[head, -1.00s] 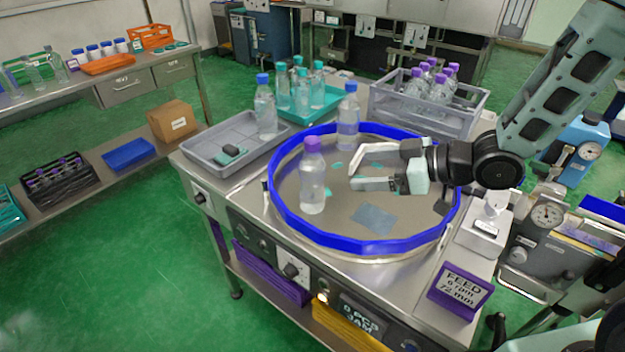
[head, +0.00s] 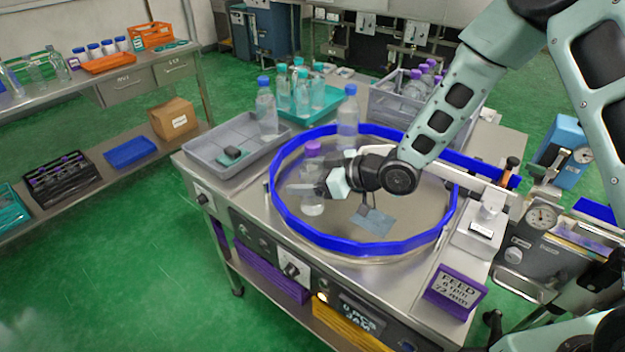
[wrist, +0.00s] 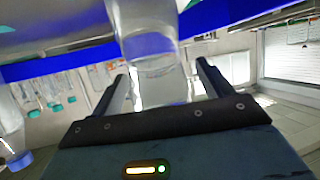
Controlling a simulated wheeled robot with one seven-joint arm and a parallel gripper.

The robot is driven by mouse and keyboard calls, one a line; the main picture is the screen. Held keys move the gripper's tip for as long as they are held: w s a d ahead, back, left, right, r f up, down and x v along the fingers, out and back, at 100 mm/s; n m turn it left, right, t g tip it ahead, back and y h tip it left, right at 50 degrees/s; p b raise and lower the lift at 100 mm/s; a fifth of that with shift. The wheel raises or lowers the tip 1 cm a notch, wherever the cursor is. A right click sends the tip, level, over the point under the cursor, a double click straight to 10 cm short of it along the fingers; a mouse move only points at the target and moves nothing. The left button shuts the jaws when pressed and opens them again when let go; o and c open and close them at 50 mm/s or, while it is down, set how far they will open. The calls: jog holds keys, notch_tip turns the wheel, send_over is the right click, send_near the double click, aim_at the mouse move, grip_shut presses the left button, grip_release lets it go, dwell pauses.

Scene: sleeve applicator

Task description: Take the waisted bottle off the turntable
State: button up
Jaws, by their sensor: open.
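A clear bottle with a purple cap (head: 312,149) stands upright on the turntable (head: 400,246), left of its middle. A clear bottle with a blue cap (head: 348,117) stands at the back of the turntable. Which of the two is waisted is hard to tell. My gripper (head: 313,177) is open at the purple-capped bottle, which it partly hides. In the upside-down wrist view, this bottle (wrist: 150,55) shows between the open fingers; contact cannot be seen. The blue-capped bottle also shows at the left edge there (wrist: 10,125).
The turntable has a raised blue rim. A grey tray (head: 200,158) lies left of it, with a blue-capped bottle (head: 265,108) at its far end. A teal tray (head: 294,118) of bottles and a grey crate (head: 385,100) of purple-capped bottles stand behind.

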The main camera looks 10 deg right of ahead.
jog(key=shift+w+a+f, duration=0.15)
jog(key=shift+w+a, duration=0.05)
jog(key=shift+a, duration=0.1)
jog(key=c, duration=1.3)
